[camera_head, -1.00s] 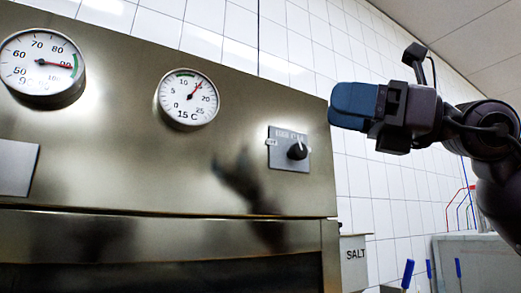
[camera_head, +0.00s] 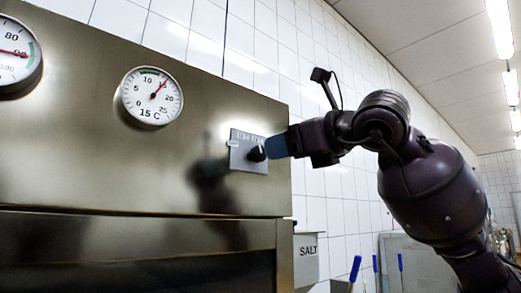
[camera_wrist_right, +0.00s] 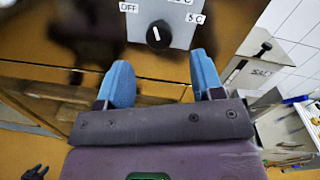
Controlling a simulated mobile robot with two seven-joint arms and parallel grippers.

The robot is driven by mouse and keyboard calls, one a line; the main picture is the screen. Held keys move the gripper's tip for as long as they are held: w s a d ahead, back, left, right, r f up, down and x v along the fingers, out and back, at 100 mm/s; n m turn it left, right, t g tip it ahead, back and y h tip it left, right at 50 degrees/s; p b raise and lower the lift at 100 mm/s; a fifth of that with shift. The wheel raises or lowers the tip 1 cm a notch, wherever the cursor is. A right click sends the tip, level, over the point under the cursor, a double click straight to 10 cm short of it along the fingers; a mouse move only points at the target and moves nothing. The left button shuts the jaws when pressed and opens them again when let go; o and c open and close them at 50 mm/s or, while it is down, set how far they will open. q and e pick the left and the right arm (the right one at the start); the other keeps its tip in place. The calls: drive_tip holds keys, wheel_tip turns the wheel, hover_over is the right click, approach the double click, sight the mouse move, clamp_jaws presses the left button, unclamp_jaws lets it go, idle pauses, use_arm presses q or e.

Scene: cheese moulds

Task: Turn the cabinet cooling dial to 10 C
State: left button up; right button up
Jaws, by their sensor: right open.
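The cooling dial is a black round knob (camera_head: 256,154) on a small grey plate (camera_head: 236,160) at the right end of the steel cabinet front (camera_head: 80,165). In the right wrist view the knob (camera_wrist_right: 158,36) has a white pointer mark directed roughly up, between the OFF label at left and the 5 C label at right. Another label at the top is cut off. My right gripper (camera_head: 276,147) has blue fingers and is just in front of the knob. The wrist view shows the fingers (camera_wrist_right: 161,76) spread apart and empty, with the knob beyond their tips.
A round gauge marked 15 C (camera_head: 152,97) sits left of the dial, its red needle near 15. A second gauge (camera_head: 14,54) is cut off at the left edge. A SALT box (camera_head: 307,259) and blue handles (camera_head: 355,268) stand low right of the cabinet.

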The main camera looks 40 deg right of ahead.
sight(262, 153)
drive_tip(key=w, duration=0.4)
drive_tip(key=w+a, duration=0.1)
drive_tip(key=w, duration=0.2)
drive_tip(key=shift+a+p, duration=0.1)
drive_tip(key=shift+p, duration=0.3)
drive_tip(key=c, duration=0.9)
